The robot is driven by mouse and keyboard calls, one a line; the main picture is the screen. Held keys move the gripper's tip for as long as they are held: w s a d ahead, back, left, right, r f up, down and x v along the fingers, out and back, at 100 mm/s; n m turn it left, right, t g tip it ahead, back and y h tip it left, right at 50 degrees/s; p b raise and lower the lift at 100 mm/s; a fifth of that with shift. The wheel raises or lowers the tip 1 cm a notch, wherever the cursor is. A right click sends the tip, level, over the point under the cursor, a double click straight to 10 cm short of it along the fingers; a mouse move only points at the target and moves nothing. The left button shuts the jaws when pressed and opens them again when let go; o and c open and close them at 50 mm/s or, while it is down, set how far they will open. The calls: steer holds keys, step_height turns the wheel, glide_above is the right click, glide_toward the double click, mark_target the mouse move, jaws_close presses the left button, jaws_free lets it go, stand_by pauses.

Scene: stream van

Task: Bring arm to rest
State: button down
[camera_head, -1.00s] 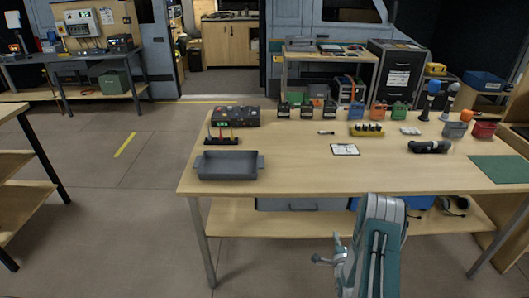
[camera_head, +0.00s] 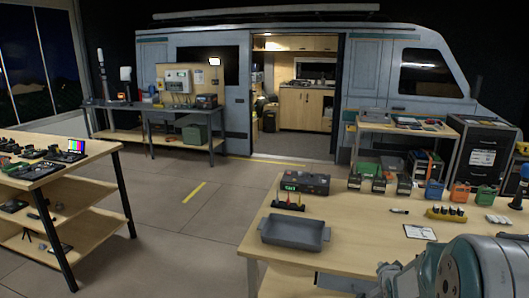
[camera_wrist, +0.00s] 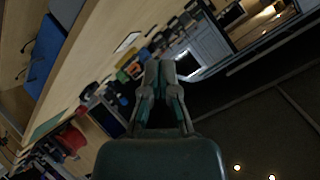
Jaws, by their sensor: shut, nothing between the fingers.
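My gripper (camera_wrist: 160,75) shows in the wrist view with its fingers together and nothing between them. That view is steeply tilted, with the wooden table beyond the fingers on the left and dark floor on the right. In the head view, part of my grey-green arm fills the bottom right corner, in front of the workbench (camera_head: 345,228). My fingers are not visible there.
A grey tray (camera_head: 295,232), a black device (camera_head: 304,184), several small packs and a white card (camera_head: 419,232) lie on the workbench. A shelved table (camera_head: 70,190) stands at left. A van (camera_head: 205,75) with an open door is behind. Floor between is clear.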

steer(key=s+a+r+n+g+y, duration=0.1)
steer(key=s+a+r+n+g, duration=0.3)
steer(key=s+a+r, duration=0.7)
steer(key=s+a+r+n+g+y, duration=0.1)
steer(key=s+a+n, duration=0.2)
steer(key=s, duration=0.7)
steer(key=s+a+n+g+y, duration=0.1)
steer(key=s+a+n, duration=0.2)
steer(key=s, duration=0.7)
steer(key=shift+s+a+r+n, duration=0.3)
steer(key=shift+a+r+n, duration=0.1)
steer(key=shift+n, duration=0.3)
